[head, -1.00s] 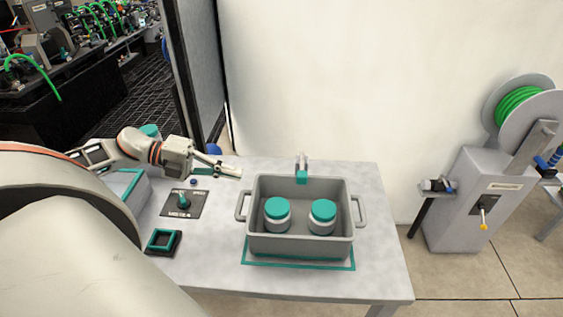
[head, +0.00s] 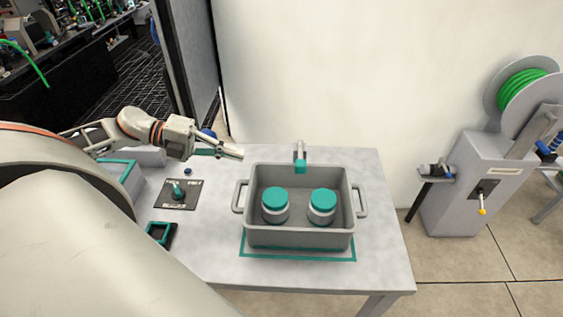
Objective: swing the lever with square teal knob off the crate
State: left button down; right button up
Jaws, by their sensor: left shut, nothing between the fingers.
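The lever's square teal knob (head: 300,166) shows at the middle of the grey crate's far rim, with a short grey metal part rising behind it. The grey crate (head: 299,238) stands on the table and holds two white jars with teal lids (head: 275,200) (head: 322,201). My left gripper (head: 241,154) is shut and empty, pointing right, just beyond the crate's far left corner. It is apart from the knob, to the knob's left. Whether the knob touches the rim cannot be told. My right gripper is not in view.
A teal outline (head: 298,258) surrounds the crate's base on the table. A panel with a teal knob (head: 178,193) and a dark square holder with a teal rim (head: 161,234) lie left of the crate. The table (head: 340,277) is clear in front of the crate.

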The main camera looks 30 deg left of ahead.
aim_at(301, 153)
pick_arm(q)
jog(key=r+b+x, duration=0.1)
jog(key=b+x, duration=0.2)
jog(key=x, duration=0.9)
jog(key=shift+d, duration=0.2)
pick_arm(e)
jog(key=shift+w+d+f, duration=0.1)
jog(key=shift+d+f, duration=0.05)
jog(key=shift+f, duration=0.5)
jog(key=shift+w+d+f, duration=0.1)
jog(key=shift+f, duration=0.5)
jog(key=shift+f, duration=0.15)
pick_arm(q)
jog(key=shift+w, duration=0.1)
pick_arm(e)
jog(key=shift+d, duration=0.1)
